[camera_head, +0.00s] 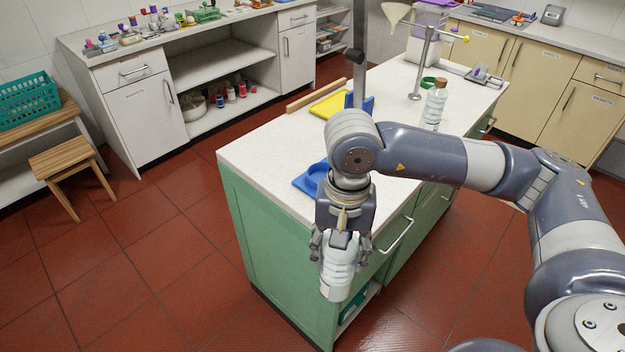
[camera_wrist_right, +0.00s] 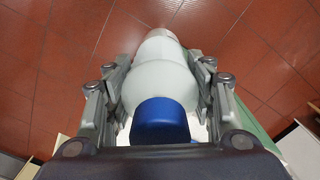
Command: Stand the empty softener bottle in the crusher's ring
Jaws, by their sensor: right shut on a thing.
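My right gripper (camera_head: 341,245) is shut on a whitish bottle (camera_head: 337,270), which hangs below the fingers in front of the green island. The right wrist view shows the bottle (camera_wrist_right: 160,78) between both fingers, with a blue part (camera_wrist_right: 160,121), apparently its cap, near the palm. A blue piece with a round rim (camera_head: 309,179), possibly the crusher's ring, lies on the worktop behind the gripper, partly hidden by my arm. A grey upright bar (camera_head: 358,82) with a black end rises behind my arm; whether it belongs to the crusher I cannot tell. My left gripper is not in view.
The island's white worktop (camera_head: 262,150) is bare at its near left corner. A yellow tray (camera_head: 328,106) lies at the back edge.

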